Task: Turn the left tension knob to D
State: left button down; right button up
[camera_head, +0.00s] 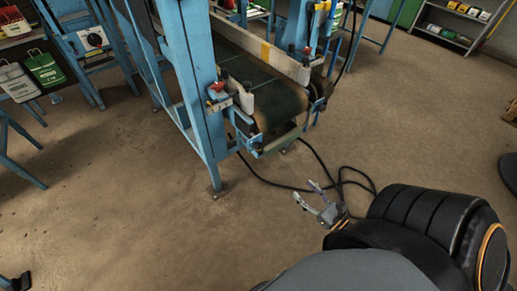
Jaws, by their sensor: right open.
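A blue-framed conveyor (275,98) with a dark belt stands at the upper middle. A small red knob (216,87) sits on the left side of its near end. A second small reddish part (307,50) shows on the right side. I cannot tell for certain which part is the left tension knob, and no letter markings can be read. My right gripper (305,190) is open and empty, low over the floor in front of the conveyor and apart from it.
A black cable (263,182) loops on the floor under and beside my right gripper. A shelf (447,37) stands at the upper right. The brown floor is mostly clear.

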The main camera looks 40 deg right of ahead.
jog(key=shift+w+f, duration=0.15)
jog(key=shift+w, duration=0.1)
jog(key=b, duration=0.6)
send_near(260, 150)
jog(key=w+b, duration=0.3)
jog(key=w, duration=0.1)
jog(key=shift+w+d+f, duration=0.1)
jog(key=shift+w+f, duration=0.05)
jog(key=shift+w, duration=0.1)
jog(key=shift+n, duration=0.5)
jog(key=w, duration=0.2)
jog(key=w+b, duration=0.1)
jog(key=w, duration=0.1)
jog(key=shift+w+a+b, duration=0.1)
jog(key=shift+a+b, duration=0.2)
jog(key=shift+a, duration=0.1)
pick_arm(q)
jog(key=w+f, duration=0.4)
jog(key=f, duration=0.4)
jog(key=shift+w+f, duration=0.4)
pick_arm(e)
jog(key=shift+w+r, duration=0.25)
jog(key=shift+w, duration=0.05)
